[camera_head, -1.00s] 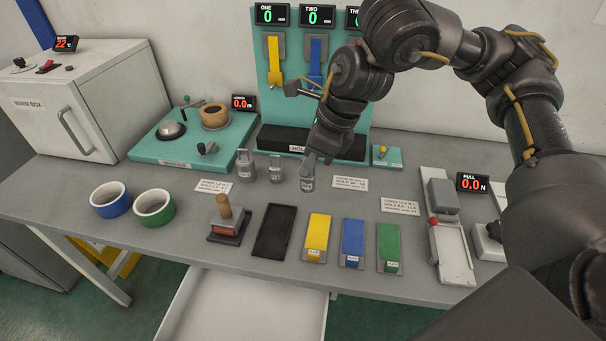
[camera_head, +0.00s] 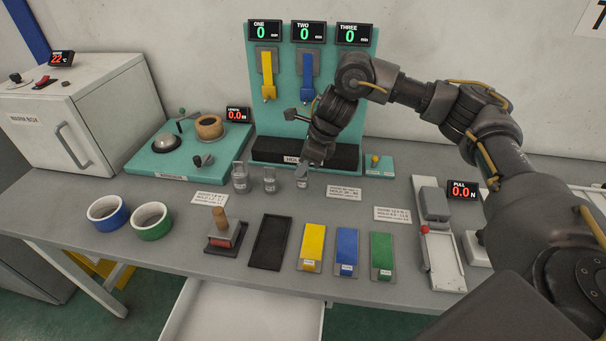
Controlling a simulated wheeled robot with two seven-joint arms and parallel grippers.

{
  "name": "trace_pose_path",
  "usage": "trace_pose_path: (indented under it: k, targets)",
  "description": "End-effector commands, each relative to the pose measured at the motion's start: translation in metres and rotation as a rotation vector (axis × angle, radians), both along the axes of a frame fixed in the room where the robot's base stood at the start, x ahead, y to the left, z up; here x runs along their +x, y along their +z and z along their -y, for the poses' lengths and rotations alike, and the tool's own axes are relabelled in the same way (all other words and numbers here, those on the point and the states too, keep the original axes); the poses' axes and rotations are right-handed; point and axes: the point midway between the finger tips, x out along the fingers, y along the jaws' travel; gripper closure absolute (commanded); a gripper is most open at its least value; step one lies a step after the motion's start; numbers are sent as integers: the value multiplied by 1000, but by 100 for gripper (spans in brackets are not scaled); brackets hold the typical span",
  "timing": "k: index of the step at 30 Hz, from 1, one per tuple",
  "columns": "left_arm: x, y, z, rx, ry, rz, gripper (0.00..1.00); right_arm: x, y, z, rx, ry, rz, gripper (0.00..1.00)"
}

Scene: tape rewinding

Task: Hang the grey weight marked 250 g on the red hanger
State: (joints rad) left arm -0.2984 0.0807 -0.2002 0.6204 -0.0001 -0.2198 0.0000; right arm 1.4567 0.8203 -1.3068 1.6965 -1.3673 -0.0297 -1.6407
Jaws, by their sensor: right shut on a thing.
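Three grey weights are near the middle of the bench: a large one (camera_head: 240,180), a smaller one (camera_head: 270,182) and a third (camera_head: 302,182) at my right gripper. My right gripper (camera_head: 305,171) points down and is shut on the top of the third weight, which appears held slightly above the bench. Its marking is too small to read. A teal stand (camera_head: 372,45) with displays ONE, TWO and THREE holds a yellow strip and a blue strip. My arm covers the area under THREE, and I see no red hanger. My left gripper is out of view.
A black pad (camera_head: 268,158) lies at the stand's foot. Small white cards (camera_head: 344,191) are near the weights. Yellow (camera_head: 312,243), blue and green plates, tape rolls (camera_head: 151,220) and a pull tester (camera_head: 441,262) occupy the front. A teal board (camera_head: 180,165) is at left.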

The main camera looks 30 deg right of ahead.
Motion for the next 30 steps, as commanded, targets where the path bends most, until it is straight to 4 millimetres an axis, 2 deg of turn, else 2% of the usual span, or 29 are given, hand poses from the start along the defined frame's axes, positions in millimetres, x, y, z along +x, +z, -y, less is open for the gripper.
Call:
trace_pose_path:
  k: [10, 22, 23, 27, 30]
  targets:
    - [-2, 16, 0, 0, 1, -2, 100, 4, -34, 3, -1, -1, -1, 100]
    - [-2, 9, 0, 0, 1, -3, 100, 4, -41, 2, 0, 0, 0, 100]
    - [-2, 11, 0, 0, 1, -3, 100, 4, -40, 2, -1, -1, -1, 91]
    - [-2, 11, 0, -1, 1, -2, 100, 4, -40, 2, 0, -1, -2, 73]
    - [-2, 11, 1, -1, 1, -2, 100, 4, -40, 2, 0, -1, -2, 73]
